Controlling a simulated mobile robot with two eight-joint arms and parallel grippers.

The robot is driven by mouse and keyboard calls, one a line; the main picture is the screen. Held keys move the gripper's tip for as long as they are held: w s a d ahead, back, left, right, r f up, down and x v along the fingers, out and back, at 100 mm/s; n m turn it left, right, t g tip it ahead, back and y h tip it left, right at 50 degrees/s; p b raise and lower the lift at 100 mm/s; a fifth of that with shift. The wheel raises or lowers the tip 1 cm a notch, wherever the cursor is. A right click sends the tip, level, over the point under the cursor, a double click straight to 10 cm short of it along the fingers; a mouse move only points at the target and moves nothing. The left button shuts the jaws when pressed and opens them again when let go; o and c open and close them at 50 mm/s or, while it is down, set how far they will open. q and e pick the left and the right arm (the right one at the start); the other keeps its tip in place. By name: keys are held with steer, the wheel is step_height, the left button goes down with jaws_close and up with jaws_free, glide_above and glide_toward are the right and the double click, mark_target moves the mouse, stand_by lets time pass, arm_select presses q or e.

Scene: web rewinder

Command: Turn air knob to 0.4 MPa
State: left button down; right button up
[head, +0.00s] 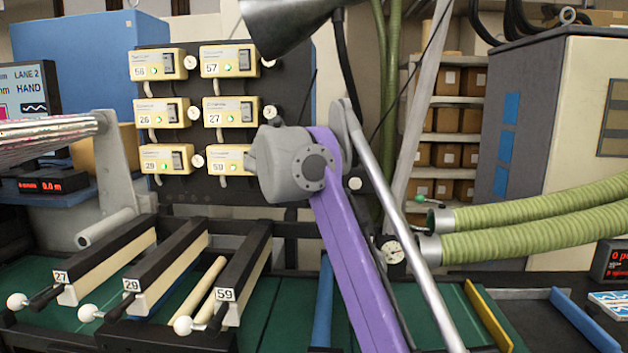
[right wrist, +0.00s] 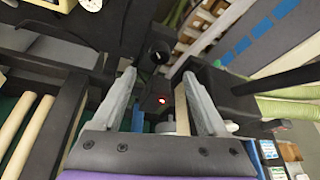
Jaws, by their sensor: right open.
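A round white dial gauge (head: 393,252) sits low on the dark frame, just right of my purple arm in the head view. Its reading is too small to make out. In the right wrist view a black round knob-like part (right wrist: 158,50) stands beyond my fingertips, apart from them; I cannot tell for sure that it is the air knob. My right gripper (right wrist: 158,88) is open, its two grey fingers spread with nothing held between them. The head view does not show the right gripper. My left gripper is in neither view.
Yellow control boxes (head: 225,60) with numbers fill the panel at upper left. Numbered black bars (head: 240,265) lie at lower left. Green corrugated hoses (head: 540,215) run across the right side. A small red light (right wrist: 162,100) shows between my fingers.

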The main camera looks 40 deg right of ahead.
steer(key=shift+s+a, duration=0.1)
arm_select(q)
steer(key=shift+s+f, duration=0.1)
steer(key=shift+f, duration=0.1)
arm_select(e)
steer(key=w+d+f+n+h, duration=0.1)
steer(key=w+d, duration=0.1)
steer(key=w+d+f+n+g+h, duration=0.1)
steer(key=w+d+n, duration=0.1)
steer(key=w+d+f+n+h, duration=0.1)
steer(key=w+d+n, duration=0.1)
steer(key=shift+w+d+f+g, duration=0.15)
steer(key=shift+d+f+g, duration=0.1)
steer(key=shift+f+g, duration=0.1)
stand_by(0.4)
jaws_close()
